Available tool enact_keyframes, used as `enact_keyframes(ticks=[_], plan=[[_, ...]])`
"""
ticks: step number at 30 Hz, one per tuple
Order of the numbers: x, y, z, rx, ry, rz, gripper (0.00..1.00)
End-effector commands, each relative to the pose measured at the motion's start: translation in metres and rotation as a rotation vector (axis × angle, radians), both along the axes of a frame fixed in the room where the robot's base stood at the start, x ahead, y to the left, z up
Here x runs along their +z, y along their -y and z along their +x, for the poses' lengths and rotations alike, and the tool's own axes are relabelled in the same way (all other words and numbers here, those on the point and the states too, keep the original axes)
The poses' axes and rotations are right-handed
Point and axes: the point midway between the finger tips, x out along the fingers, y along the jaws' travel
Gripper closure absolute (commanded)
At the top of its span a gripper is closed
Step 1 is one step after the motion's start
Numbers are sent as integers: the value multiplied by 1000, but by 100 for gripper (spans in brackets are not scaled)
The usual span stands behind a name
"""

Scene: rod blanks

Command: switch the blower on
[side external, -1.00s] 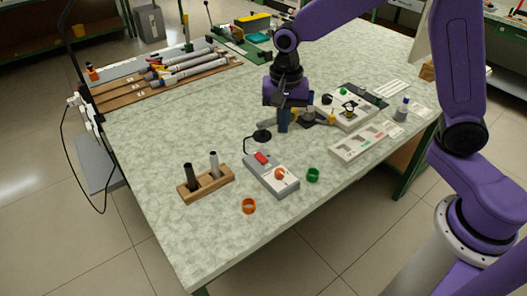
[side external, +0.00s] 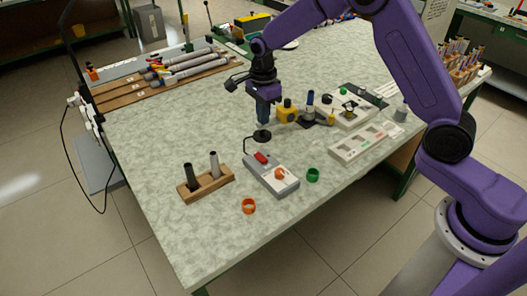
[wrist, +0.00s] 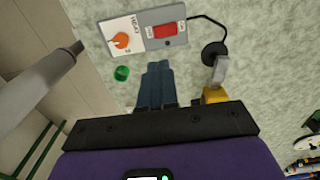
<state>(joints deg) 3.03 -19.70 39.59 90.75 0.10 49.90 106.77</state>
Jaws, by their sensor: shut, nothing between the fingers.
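The grey control box (side external: 286,190) lies on the table, with a red rocker switch (side external: 261,158) and an orange knob (side external: 280,174). In the wrist view, the box (wrist: 180,40) is at the top, with the red switch (wrist: 165,31) right of the orange knob (wrist: 121,40), which is marked HEAT. I cannot tell which way the switch is tipped. A cord joins the box to a round black base (wrist: 212,54). My gripper (side external: 263,122) is shut and empty, fingers down, behind the switch and apart from it. Its blue fingers (wrist: 160,68) show in the wrist view.
A yellow block (side external: 287,110) stands right of my gripper. A green ring (side external: 313,175) and an orange ring (side external: 249,206) lie near the box. A wooden holder (side external: 208,186) with two rods stands to its left. A light tray (side external: 350,148) is at right.

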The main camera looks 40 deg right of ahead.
Motion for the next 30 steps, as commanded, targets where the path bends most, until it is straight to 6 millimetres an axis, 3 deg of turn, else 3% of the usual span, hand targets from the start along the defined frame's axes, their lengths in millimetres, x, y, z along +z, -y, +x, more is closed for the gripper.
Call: enact_keyframes(ticks=[8, 24, 30], plan=[[-12, 0, -1, 2, -3, -1, 100], [-107, 1, -2, 2, -4, -1, 100], [-131, 0, -1, 2, -1, 0, 100]])
